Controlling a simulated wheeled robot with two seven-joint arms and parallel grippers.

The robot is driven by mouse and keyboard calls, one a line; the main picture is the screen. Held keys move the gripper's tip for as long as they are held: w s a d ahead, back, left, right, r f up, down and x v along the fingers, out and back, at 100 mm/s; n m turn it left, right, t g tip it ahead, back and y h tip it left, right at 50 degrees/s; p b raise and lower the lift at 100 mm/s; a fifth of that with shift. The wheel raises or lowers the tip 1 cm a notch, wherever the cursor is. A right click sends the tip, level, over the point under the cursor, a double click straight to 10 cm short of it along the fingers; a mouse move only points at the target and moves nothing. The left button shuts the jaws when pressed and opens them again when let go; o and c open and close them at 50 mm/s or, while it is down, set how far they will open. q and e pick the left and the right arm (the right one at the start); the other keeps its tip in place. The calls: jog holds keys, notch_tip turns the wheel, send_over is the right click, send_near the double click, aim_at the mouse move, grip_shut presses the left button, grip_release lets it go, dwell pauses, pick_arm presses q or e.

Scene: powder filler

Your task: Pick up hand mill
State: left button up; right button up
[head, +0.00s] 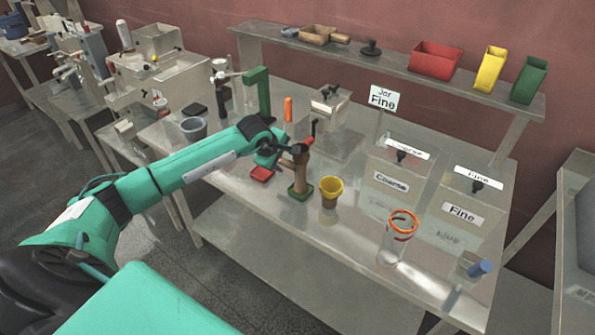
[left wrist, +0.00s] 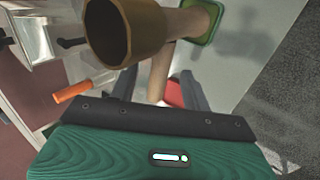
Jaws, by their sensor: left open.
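The hand mill (head: 300,174) is a brown wooden body on a green base, upright on the metal table, with a dark red-tipped crank at its top. In the left wrist view the mill (left wrist: 128,28) shows its round open top, the green base and a thin wooden part. My left gripper (head: 286,151) is open at the mill's upper left side. In the left wrist view its dark fingers (left wrist: 160,88) stand on either side of the thin wooden part; contact cannot be told. My right gripper is not in view.
A yellow cup (head: 331,192) stands close right of the mill, and a red block (head: 262,174) lies to its left. An orange cylinder (head: 288,109) and a green stand (head: 262,92) are behind. A clear jar with an orange rim (head: 402,222) and labelled bins (head: 392,183) are right.

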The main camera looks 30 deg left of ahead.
aim_at(286, 162)
pick_arm(q)
jog(key=shift+p+x, duration=0.5)
jog(key=shift+x, duration=1.05)
jog(key=shift+s, duration=0.1)
grip_shut()
jog(key=shift+r, duration=0.1)
